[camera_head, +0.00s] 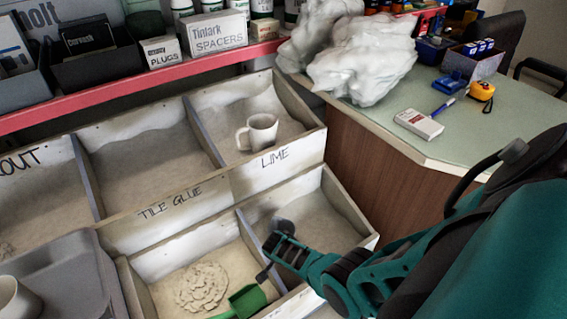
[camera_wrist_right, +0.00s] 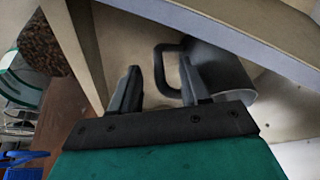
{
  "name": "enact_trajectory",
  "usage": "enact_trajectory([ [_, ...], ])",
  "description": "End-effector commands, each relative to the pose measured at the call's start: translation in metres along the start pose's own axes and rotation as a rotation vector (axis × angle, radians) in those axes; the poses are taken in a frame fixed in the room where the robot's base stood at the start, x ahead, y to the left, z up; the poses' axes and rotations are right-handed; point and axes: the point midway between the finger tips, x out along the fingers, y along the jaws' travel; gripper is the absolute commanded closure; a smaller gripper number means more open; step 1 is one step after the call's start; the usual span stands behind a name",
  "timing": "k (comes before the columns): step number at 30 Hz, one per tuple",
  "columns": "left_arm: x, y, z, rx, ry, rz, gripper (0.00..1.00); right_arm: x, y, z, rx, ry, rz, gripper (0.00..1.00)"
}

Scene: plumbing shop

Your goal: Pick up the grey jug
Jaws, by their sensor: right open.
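The grey jug (camera_wrist_right: 222,72) is dark grey and lies inside a bin in the right wrist view, with its loop handle (camera_wrist_right: 160,68) toward the left. My right gripper (camera_wrist_right: 160,72) is open. Its two fingers are either side of the handle in the picture, and the right finger overlaps the jug's body. I cannot tell whether they touch. In the head view my right gripper (camera_head: 272,255) reaches into the lower right bin. A dark round shape (camera_head: 284,226) beside its fingers seems to be the jug, mostly hidden. My left gripper is not in view.
A pale mug (camera_head: 262,132) stands in the bin above the LIME label. A green scoop (camera_head: 246,301) lies in the neighbouring lower bin. Wooden bin walls (camera_head: 345,205) rise around the gripper. A counter (camera_head: 385,100) with bags and small items stands right.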

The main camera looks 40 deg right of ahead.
Motion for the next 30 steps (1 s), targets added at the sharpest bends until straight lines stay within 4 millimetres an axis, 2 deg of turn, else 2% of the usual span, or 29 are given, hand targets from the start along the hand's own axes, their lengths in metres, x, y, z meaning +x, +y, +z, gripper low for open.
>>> enact_trajectory([
  [1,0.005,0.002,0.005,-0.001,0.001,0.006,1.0,0.012,0.0,0.002,0.0,0.0,0.001,0.54],
  [4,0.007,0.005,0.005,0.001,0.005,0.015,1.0,0.019,0.0,0.001,0.0,0.001,0.0,0.54],
  [14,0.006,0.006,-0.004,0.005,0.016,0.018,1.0,0.021,0.0,0.0,-0.001,0.001,0.0,0.54],
  [27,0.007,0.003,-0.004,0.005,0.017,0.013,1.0,0.021,0.0,0.0,-0.001,0.0,0.0,0.94],
  [30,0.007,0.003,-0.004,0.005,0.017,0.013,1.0,0.021,0.0,0.0,-0.001,0.001,0.0,1.0],
])
